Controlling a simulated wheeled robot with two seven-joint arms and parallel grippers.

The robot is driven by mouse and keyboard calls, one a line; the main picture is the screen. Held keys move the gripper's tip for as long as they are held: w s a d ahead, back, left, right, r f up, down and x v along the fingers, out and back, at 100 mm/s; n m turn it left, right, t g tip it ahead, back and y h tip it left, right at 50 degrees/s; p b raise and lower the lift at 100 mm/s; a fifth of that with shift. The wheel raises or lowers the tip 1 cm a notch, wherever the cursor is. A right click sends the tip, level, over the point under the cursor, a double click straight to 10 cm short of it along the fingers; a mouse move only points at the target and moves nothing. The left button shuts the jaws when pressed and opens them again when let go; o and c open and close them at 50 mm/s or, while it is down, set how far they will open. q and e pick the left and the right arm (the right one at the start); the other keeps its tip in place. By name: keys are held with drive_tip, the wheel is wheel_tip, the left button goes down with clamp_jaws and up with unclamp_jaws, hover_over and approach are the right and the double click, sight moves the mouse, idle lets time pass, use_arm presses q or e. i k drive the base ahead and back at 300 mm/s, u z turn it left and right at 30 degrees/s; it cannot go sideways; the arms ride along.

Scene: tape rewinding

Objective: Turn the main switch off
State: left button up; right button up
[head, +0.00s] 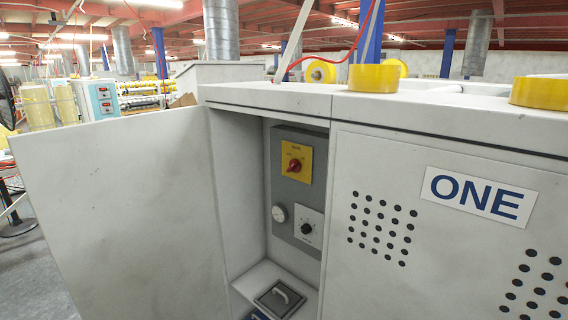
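The main switch (294,164) is a red rotary knob on a yellow plate (305,177). It is mounted on a grey panel (283,192) inside an open cabinet bay in the middle of the head view. The knob's handle looks tilted from upright, but its exact setting is too small to read. Below it on the same panel are a round white gauge (279,214) and a black knob on a white plate (306,229). Neither of my grippers shows in the head view.
An open white door (120,200) swings out at the left. The cabinet front with the "ONE" label (478,195) closes off the right. A hatch with a handle (280,298) lies on the bay floor. Yellow tape rolls (374,78) stand on top.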

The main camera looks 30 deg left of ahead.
sight(293, 164)
drive_tip(key=u, duration=1.05)
drive_tip(key=k, duration=1.05)
drive_tip(key=z, duration=1)
drive_tip(key=i, duration=1.45)
drive_tip(key=u, duration=0.25)
